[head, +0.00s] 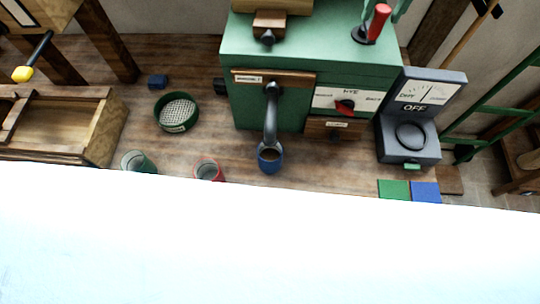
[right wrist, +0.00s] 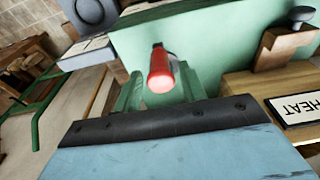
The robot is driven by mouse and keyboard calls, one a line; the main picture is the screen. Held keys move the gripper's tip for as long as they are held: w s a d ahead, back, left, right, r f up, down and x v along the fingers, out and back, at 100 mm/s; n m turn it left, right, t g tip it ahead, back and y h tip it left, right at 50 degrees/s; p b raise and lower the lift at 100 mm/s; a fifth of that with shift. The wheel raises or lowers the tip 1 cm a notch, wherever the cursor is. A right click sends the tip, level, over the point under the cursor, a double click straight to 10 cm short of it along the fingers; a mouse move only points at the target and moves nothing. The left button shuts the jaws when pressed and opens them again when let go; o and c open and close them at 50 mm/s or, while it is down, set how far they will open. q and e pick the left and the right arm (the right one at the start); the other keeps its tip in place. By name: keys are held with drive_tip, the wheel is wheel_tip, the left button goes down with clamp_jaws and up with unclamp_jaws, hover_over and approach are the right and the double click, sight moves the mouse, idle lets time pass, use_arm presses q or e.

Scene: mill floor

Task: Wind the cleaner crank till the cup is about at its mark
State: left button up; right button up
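The crank is a red upright handle (head: 379,22) on a dark base at the right of the green machine's top (head: 310,45). My right gripper (head: 384,8) is at the handle, with one green finger on each side. In the right wrist view, the red handle (right wrist: 160,72) stands between the fingers, with narrow gaps showing on both sides, so the gripper looks open around it. A blue cup (head: 268,164) with dark contents stands under the curved grey spout (head: 271,115). Its mark cannot be made out. My left gripper is not in view.
A grey dial box reading OFF (head: 408,150) stands right of the machine. Green-rimmed (head: 139,162) and red-rimmed (head: 208,170) cups, a round green sieve (head: 177,113) and a wooden tray (head: 100,130) are to the left. A white expanse hides the lower head view.

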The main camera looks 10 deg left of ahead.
sight(384, 9)
drive_tip(key=shift+o, duration=1)
drive_tip(key=shift+r, duration=0.1)
drive_tip(key=shift+r+p, duration=2.55)
drive_tip(key=shift+r, duration=1.9)
